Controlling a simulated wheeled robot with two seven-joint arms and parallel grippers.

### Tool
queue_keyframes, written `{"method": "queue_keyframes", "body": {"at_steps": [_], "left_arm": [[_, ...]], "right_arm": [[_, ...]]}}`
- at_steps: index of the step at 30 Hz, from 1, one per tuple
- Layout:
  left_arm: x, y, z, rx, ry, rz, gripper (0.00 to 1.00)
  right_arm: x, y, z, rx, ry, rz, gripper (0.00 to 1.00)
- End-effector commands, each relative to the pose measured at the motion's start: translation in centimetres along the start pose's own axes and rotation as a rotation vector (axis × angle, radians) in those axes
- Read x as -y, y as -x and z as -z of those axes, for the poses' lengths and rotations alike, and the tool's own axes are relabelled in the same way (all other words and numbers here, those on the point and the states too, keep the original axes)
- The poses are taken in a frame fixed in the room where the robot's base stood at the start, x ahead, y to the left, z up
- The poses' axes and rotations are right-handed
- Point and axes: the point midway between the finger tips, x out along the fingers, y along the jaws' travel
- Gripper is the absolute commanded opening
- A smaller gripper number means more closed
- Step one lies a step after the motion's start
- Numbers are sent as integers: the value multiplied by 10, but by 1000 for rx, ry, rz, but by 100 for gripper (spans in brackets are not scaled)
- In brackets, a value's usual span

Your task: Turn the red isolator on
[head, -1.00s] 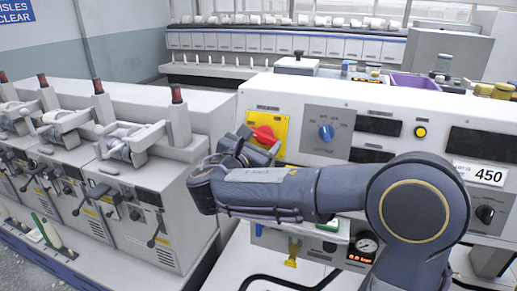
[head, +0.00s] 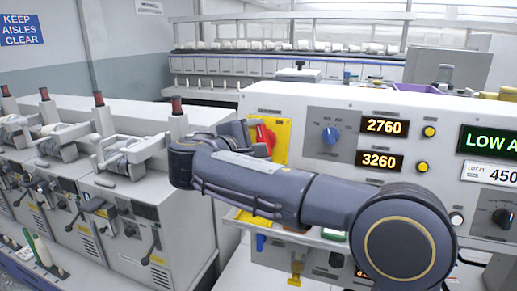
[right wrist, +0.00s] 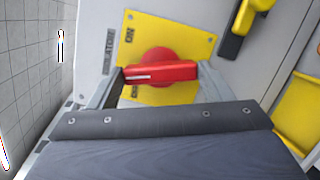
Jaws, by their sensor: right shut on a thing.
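The red isolator (head: 267,137) is a red rotary handle on a yellow plate (head: 284,135) at the left end of the grey control panel. In the right wrist view its red handle (right wrist: 160,72) lies across the picture with a white line along it, and ON is printed on the yellow plate (right wrist: 178,28). My right gripper (head: 252,137) is at the isolator, partly covering it in the head view. In the right wrist view my right gripper (right wrist: 159,75) is shut on the handle, one finger at each end. My left gripper is not in view.
The panel carries lit displays reading 2760 (head: 385,126) and 3260 (head: 379,162), a green LOW A display (head: 488,140), and a blue knob (head: 331,135). A row of winding units (head: 120,200) stands at left.

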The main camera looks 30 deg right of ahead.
Motion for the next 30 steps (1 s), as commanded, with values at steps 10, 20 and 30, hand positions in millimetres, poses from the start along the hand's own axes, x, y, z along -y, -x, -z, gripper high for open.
{"method": "queue_keyframes", "body": {"at_steps": [10, 20, 30], "left_arm": [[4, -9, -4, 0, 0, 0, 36], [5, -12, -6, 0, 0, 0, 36], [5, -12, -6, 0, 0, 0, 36]], "right_arm": [[0, 0, 0, 1, -237, 60, 50], [0, 0, 0, 1, -336, 85, 50], [-1, 0, 0, 1, -350, 89, 50]]}}
